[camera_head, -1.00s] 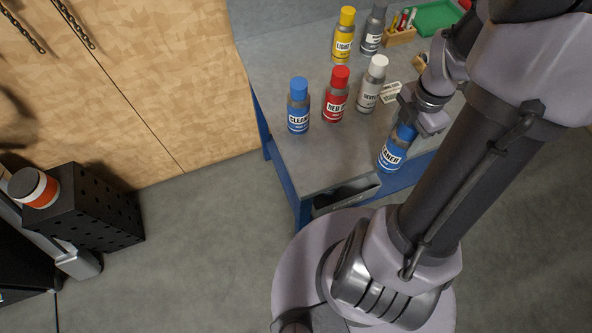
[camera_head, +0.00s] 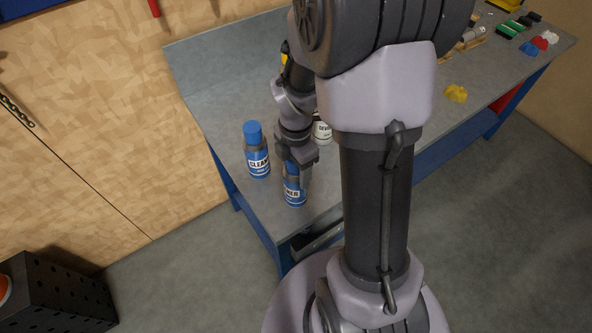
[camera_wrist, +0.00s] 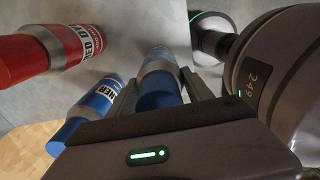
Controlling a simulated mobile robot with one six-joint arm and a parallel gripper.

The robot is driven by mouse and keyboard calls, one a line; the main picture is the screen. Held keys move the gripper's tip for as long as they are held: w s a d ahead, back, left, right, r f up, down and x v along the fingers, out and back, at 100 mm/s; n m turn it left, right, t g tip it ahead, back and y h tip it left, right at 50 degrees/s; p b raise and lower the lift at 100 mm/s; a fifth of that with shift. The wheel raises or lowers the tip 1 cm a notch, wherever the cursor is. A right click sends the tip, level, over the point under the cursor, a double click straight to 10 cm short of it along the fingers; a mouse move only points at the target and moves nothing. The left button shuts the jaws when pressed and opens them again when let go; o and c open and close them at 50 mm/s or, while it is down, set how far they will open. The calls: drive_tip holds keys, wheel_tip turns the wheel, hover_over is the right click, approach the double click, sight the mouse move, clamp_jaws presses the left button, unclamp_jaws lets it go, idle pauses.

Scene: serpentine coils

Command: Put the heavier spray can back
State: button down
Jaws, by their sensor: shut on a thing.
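My gripper (camera_head: 295,165) is shut on a blue spray can labelled as cleaner (camera_head: 294,191). The held can is upright over the near left end of the workbench; I cannot tell whether its base touches the top. In the wrist view the held can (camera_wrist: 160,85) sits between the two fingers. A second, like blue can (camera_head: 257,155) stands on the bench just left of the held one, apart from it. It also shows in the wrist view (camera_wrist: 95,105), left of the fingers. Which can is heavier does not show.
A red can (camera_wrist: 65,46) stands beyond the second blue can in the wrist view. A white-capped can (camera_head: 323,132) is partly behind my arm, as is a yellow one (camera_head: 284,58). The grey workbench (camera_head: 215,85) is bare at its far left. Small coloured items lie far right.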

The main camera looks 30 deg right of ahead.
drive_tip(key=shift+r, duration=0.15)
drive_tip(key=shift+c, duration=2.1)
unclamp_jaws()
